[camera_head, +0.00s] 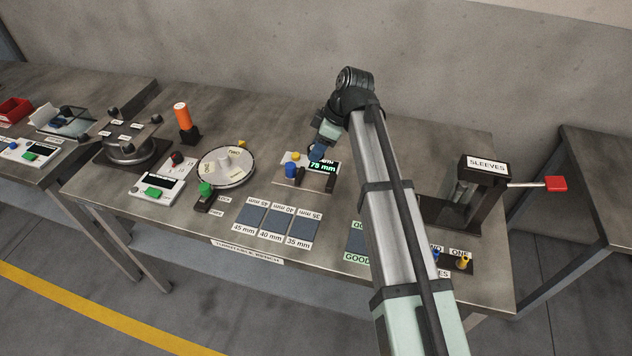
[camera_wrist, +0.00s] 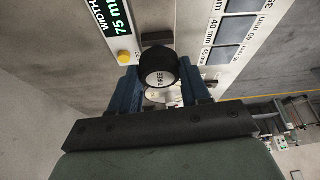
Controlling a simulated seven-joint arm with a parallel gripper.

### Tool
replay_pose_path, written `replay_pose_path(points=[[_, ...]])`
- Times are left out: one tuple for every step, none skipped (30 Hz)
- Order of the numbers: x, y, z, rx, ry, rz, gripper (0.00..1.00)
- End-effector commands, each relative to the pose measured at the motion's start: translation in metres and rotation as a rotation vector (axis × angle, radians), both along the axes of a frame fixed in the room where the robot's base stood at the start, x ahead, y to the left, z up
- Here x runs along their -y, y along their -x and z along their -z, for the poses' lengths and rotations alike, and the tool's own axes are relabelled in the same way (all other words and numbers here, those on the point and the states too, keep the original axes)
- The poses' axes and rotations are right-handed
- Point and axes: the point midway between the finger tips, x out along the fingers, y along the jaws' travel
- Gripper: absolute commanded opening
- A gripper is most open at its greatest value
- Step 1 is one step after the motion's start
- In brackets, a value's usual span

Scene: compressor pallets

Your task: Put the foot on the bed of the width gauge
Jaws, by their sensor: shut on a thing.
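The width gauge (camera_head: 302,185) stands near the middle of the bench, a pale base with dark blocks and a display reading 75 mm. Its display (camera_wrist: 117,22) also shows in the wrist view, beside a yellow button (camera_wrist: 123,57) and a dark block (camera_wrist: 157,38). My gripper (camera_head: 318,153) is over the gauge. In the head view I cannot make out the foot. Whether it touches the bed is unclear.
Dark pads marked 45, 40 and 35 mm (camera_head: 270,222) lie in front of the gauge. A round dial plate (camera_head: 227,167) is to its left. A SLEEVES stand (camera_head: 484,168) with a red-ended lever is to the right. My arm covers part of the GOOD pad (camera_head: 356,240).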

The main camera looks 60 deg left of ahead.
Motion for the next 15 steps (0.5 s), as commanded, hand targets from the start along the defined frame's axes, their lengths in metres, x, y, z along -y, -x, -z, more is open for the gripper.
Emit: replay_pose_path(points=[[-0.001,0.0,0.0,0.0,0.0,-0.015,0.17],[-0.001,0.0,0.001,0.0,0.0,-0.023,0.17],[0.0,0.0,0.003,0.0,0.0,-0.03,0.17],[0.0,0.0,0.005,-0.001,0.001,-0.034,0.17],[0.0,0.0,0.008,0.0,0.0,-0.036,0.17],[0.0,0.0,0.012,-0.001,0.001,-0.037,0.17],[0.001,0.0,0.016,-0.001,0.001,-0.037,0.17],[0.001,0.0,0.02,-0.001,0.002,-0.037,0.17],[0.001,0.0,0.027,-0.001,0.003,-0.037,0.17],[0.001,0.0,0.032,-0.001,0.003,-0.036,0.17],[0.001,0.0,0.037,0.0,0.002,-0.035,0.17],[0.001,0.0,0.043,0.0,0.002,-0.036,0.17],[0.001,0.0,0.049,-0.001,0.002,-0.037,0.17],[0.001,0.0,0.053,-0.001,0.003,-0.036,0.17],[0.001,0.0,0.057,0.0,0.002,-0.036,0.17]])
